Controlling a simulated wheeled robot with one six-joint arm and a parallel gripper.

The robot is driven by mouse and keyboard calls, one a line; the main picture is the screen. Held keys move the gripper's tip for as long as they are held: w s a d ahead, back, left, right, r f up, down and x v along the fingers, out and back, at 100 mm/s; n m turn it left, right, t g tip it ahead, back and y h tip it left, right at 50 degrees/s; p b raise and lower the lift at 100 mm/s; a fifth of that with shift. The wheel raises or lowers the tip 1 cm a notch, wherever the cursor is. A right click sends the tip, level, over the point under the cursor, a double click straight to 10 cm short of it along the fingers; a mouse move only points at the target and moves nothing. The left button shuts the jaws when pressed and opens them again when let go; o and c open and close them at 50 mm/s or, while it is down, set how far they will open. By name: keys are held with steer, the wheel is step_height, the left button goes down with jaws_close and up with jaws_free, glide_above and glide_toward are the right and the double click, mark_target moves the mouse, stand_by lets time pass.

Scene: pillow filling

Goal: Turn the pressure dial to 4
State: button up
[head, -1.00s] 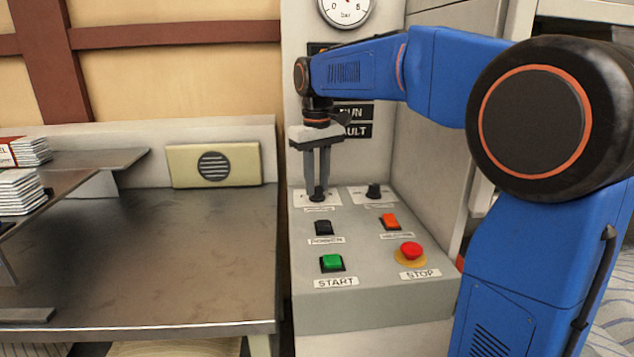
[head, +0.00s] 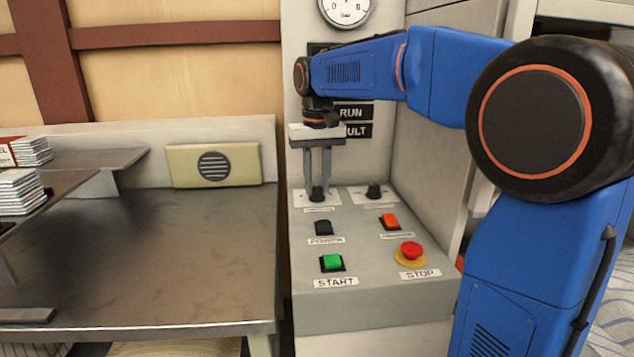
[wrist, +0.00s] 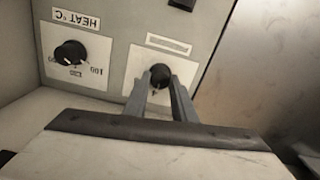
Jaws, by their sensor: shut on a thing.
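The pressure dial is a small black knob on a white plate at the back left of the grey control panel; it shows in the head view as a knob (head: 317,195) and in the wrist view as a round black dial (wrist: 160,75). My gripper (head: 317,187) points straight down from above and is shut on this knob, a finger on each side. In the wrist view the two grey fingers (wrist: 158,88) reach the knob's sides. The dial's scale is mostly hidden, and its label is too small to read. I cannot tell the setting.
A second black knob (head: 374,191), labelled HEAT °C in the wrist view (wrist: 70,53), sits close to the right. In front are a black switch (head: 324,228), an orange switch (head: 390,222), a green START button (head: 332,263) and a red STOP button (head: 411,250). A gauge (head: 346,10) hangs above.

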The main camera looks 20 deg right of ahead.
mark_target(317, 187)
steer(key=o, duration=1)
steer(key=shift+o, duration=0.2)
steer(key=shift+r, duration=0.1)
step_height(317, 187, up, 17)
steer(key=shift+r, duration=0.15)
